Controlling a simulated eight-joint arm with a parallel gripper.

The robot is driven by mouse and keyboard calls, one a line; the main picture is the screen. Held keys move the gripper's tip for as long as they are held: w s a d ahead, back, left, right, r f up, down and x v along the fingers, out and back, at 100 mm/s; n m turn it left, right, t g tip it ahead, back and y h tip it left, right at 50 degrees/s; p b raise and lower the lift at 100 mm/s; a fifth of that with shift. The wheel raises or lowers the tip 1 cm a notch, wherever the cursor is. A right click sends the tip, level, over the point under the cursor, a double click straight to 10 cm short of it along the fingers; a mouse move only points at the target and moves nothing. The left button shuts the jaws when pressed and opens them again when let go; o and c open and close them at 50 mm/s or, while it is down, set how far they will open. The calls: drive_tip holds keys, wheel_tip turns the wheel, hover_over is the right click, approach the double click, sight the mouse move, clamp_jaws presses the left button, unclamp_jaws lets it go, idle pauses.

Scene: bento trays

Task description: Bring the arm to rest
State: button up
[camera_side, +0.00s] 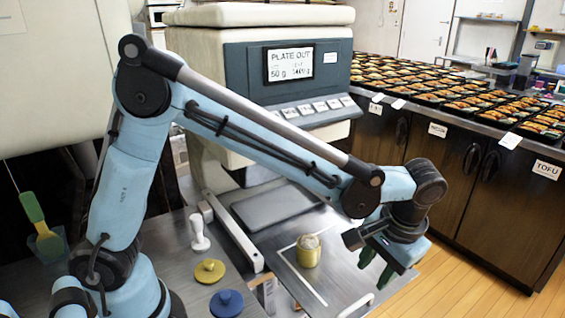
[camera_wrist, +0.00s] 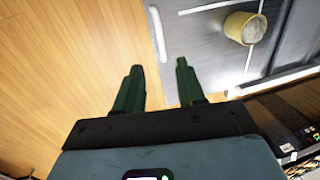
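The cup also shows at the upper right of the wrist view (camera_wrist: 246,27).
A machine with a "PLATE OUT" screen (camera_side: 290,63) stands behind my arm. A yellow lid (camera_side: 209,271), a blue lid (camera_side: 226,303) and a white stamp-like tool (camera_side: 200,233) sit on the left surface. Several bento trays (camera_side: 460,90) fill the counter at right. The floor (camera_side: 450,285) is clear.

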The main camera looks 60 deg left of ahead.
drive_tip(key=s+a+r+t+h, duration=0.1)
drive_tip(key=s+a+r+t, duration=0.2)
drive_tip(key=a, duration=0.5)
drive_tip(key=s+a+r+t+h, duration=0.1)
drive_tip(key=s+a+r+t, duration=0.2)
drive_tip(key=a, duration=0.5)
drive_tip(key=s+t, duration=0.1)
drive_tip(key=s, duration=0.1)
drive_tip(key=shift+s+a, duration=0.25)
drive_tip(key=shift+s, duration=0.1)
